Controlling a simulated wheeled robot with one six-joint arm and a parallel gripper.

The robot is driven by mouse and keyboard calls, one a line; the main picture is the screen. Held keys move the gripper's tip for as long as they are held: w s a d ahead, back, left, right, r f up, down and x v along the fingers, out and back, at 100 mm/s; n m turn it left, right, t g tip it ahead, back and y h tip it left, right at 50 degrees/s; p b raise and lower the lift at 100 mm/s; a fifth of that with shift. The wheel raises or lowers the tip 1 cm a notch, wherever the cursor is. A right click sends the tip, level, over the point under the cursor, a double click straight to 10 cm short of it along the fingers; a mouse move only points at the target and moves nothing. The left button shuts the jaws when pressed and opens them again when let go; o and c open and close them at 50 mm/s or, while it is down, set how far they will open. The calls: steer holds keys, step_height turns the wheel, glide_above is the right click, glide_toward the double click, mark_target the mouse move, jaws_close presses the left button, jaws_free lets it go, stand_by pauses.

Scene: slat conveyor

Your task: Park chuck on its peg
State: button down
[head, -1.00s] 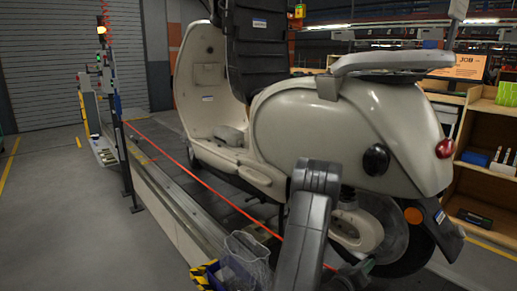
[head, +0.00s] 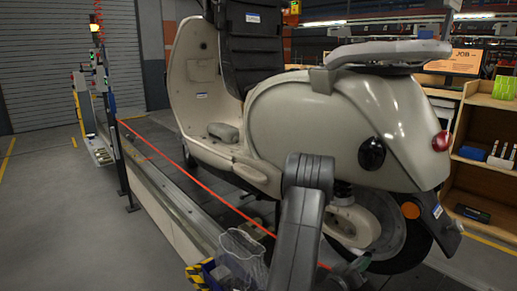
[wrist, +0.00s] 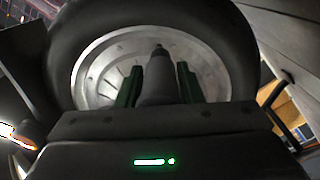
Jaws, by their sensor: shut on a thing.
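My gripper (head: 357,267) is low beside the scooter's rear wheel (head: 390,232) in the head view, small and partly hidden by my arm. In the wrist view its green fingers (wrist: 157,78) are shut on a grey cylindrical tool with a small dark tip, which I take to be the chuck (wrist: 158,82). The tip points at the wheel's silver rim (wrist: 105,60). I cannot tell whether it touches. I cannot make out the peg in either view.
The cream scooter (head: 320,120) stands on the slat conveyor (head: 180,215). A bin with a clear bag (head: 243,255) is at front. Shelves (head: 480,175) stand right. The left floor is clear.

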steer(key=shift+b+v, duration=0.3)
steer(key=shift+v, duration=1)
steer(key=shift+f, duration=0.1)
